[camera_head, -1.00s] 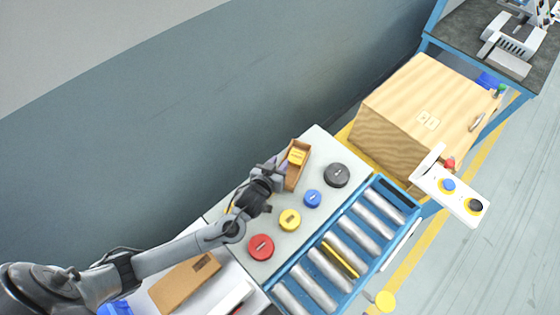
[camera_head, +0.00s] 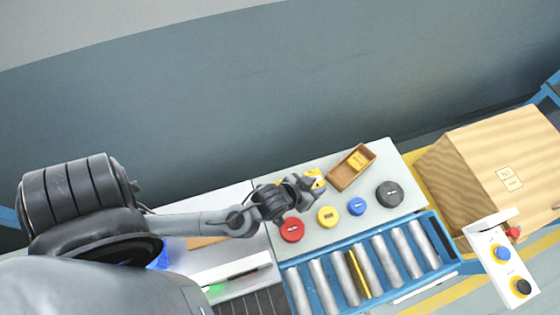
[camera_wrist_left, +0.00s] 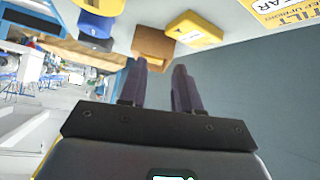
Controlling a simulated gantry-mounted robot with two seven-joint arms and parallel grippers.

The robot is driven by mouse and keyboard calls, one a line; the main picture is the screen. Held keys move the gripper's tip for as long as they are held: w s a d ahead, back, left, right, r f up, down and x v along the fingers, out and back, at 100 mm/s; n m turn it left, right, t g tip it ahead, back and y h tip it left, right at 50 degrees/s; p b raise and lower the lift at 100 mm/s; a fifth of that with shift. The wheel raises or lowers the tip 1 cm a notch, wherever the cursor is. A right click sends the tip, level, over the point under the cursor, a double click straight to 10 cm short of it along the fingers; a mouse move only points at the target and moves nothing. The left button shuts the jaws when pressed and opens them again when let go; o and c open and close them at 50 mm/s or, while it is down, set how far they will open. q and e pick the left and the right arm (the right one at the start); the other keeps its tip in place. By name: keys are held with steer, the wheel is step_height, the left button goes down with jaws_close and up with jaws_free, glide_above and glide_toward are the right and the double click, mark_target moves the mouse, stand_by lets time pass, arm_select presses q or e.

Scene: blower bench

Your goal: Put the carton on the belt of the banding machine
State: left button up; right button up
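A small open brown box (camera_head: 346,176) with a yellow block in it lies on the grey-white bench top. A brown carton-like piece (camera_head: 205,242) shows on the white surface at the left, mostly hidden under my left arm; I cannot tell which is the carton. My left gripper (camera_head: 306,188) is left of the open box, with a yellow item at its tip in the head view. In the left wrist view its fingers (camera_wrist_left: 160,67) stand apart with nothing visible between; a brown box (camera_wrist_left: 153,42) shows just beyond them. A dark ribbed belt (camera_head: 258,302) lies at the lower edge. My right gripper is not seen.
Red (camera_head: 291,230), yellow (camera_head: 327,216), blue (camera_head: 357,206) and black (camera_head: 390,194) round discs lie on the bench top. A blue-framed roller conveyor (camera_head: 318,285) runs in front. A large wooden box (camera_head: 490,180) and a button panel (camera_head: 502,260) are at the right.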

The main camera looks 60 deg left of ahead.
arm_select(q)
steer(key=s+m+g, duration=0.1)
steer(key=s+g, duration=0.1)
steer(key=s, duration=0.2)
steer(key=s+m+g, duration=0.1)
steer(key=s+g, duration=0.1)
steer(key=s, duration=0.2)
steer(key=shift+s+f+h, duration=0.15)
steer(key=shift+h, duration=0.25)
steer(key=o, duration=0.6)
steer(key=s+g, duration=0.1)
steer(key=s, duration=0.1)
steer(key=s+a+m+g, duration=0.1)
steer(key=s, duration=0.1)
steer(key=shift+s+a+r, duration=0.1)
steer(key=shift+a+r, duration=0.05)
steer(key=shift+r, duration=0.05)
steer(key=o, duration=0.7)
